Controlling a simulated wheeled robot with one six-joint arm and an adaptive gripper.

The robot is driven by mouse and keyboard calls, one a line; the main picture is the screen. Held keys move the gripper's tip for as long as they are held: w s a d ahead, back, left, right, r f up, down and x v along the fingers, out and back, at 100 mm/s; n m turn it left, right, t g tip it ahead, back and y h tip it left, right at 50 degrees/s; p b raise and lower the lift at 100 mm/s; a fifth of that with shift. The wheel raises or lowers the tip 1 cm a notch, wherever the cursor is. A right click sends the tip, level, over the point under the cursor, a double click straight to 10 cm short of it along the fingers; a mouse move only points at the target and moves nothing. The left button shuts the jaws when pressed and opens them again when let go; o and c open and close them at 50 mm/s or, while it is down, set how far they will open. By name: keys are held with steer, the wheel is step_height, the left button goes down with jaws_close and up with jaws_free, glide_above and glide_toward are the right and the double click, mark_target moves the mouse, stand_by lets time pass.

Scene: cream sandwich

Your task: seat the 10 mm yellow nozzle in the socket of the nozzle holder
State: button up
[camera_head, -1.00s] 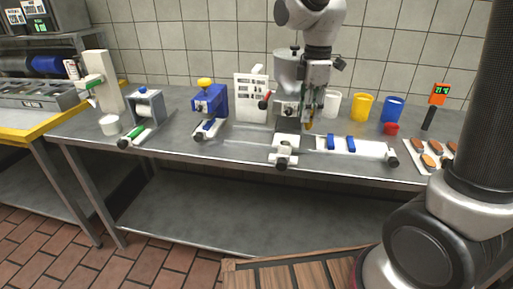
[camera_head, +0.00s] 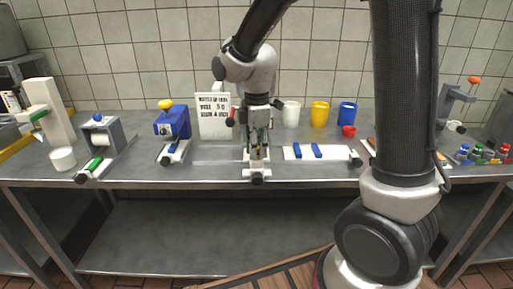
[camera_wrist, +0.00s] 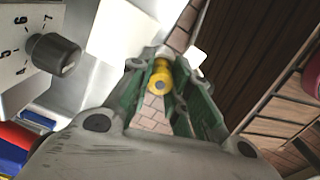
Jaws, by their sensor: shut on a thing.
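The yellow nozzle (camera_wrist: 161,76) is between the green-lined fingers of my gripper (camera_wrist: 163,70) in the wrist view. My gripper is shut on it, with its round end facing the camera. In the head view my gripper (camera_head: 257,146) is low over the middle of the bench, at the white machine with a dark front knob (camera_head: 257,179). A pale part (camera_wrist: 194,56) shows just beyond the fingertips. I cannot tell which part is the nozzle holder. The socket is not clearly visible, and whether the nozzle touches anything is hidden.
A dark dial (camera_wrist: 53,54) on a numbered panel is close at the left in the wrist view. A printed sign (camera_head: 213,115) and a blue machine (camera_head: 172,122) stand left of my gripper. White, yellow and blue cups (camera_head: 347,113) stand behind right. A white board (camera_head: 335,154) lies right.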

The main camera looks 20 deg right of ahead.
steer(key=shift+f, duration=0.15)
steer(key=o, duration=0.9)
step_height(320, 180, up, 12)
steer(key=s+d+m+t, duration=0.1)
steer(key=s+d+m, duration=0.4)
steer(key=s, duration=0.1)
steer(key=s+d+r+m+t, duration=0.1)
steer(key=s+d+m+t, duration=0.1)
steer(key=s+d+m, duration=0.3)
steer(key=s+d+m+t, duration=0.1)
steer(key=s+d+m, duration=0.4)
steer(key=s+m, duration=0.2)
steer(key=shift+s+r, duration=0.4)
steer(key=shift+s, duration=0.1)
